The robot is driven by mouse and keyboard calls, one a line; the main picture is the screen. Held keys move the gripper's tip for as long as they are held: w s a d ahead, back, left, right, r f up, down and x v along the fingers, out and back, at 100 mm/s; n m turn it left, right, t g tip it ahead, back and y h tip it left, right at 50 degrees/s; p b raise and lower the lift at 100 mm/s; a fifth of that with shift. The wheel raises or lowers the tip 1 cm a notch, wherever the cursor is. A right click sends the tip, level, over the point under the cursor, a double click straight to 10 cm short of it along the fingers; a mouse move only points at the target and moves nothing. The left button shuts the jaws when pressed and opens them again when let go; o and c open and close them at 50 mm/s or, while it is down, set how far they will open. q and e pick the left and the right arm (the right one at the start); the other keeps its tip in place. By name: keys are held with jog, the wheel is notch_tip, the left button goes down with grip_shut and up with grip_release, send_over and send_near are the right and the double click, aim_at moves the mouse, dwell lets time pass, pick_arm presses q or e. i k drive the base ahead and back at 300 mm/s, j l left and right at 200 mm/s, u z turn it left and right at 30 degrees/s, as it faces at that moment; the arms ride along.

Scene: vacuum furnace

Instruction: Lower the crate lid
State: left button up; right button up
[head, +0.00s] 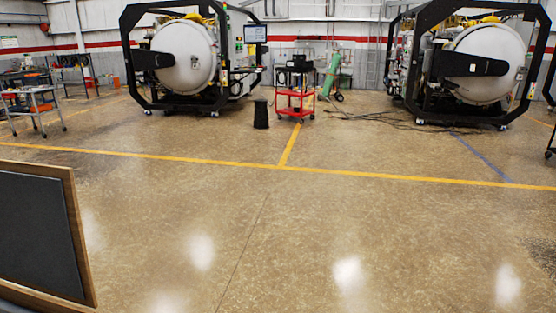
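A flat panel with a wooden frame and a dark grey inner face (38,230) stands upright at the lower left of the head view, cut off by the left edge. It looks like the raised crate lid, but the crate body does not show, so I cannot be sure. Neither of my grippers is in view.
Two large vacuum furnaces (185,55) (485,65) with black frames stand far back. A red cart (294,103), a black bin (261,114) and a green cylinder (331,75) are between them. A work table (32,92) stands at left. The floor (300,240) ahead is clear.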

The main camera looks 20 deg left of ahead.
aim_at(43, 248)
jog(key=i+u, duration=0.4)
jog(key=i, duration=0.15)
jog(key=i+l+u, duration=0.25)
jog(key=i+u, duration=0.15)
jog(key=i, duration=0.2)
jog(key=i+u, duration=0.2)
jog(key=u, duration=0.2)
jog(key=i+l+u, duration=0.2)
jog(key=u, duration=0.2)
jog(key=i+l+u, duration=0.15)
jog(key=u, duration=0.25)
jog(key=i+l+u, duration=0.15)
jog(key=u, duration=0.25)
jog(key=i+l+u, duration=0.15)
jog(key=u, duration=0.2)
jog(key=i+l+u, duration=0.1)
jog(key=l+u, duration=0.15)
jog(key=u, duration=0.15)
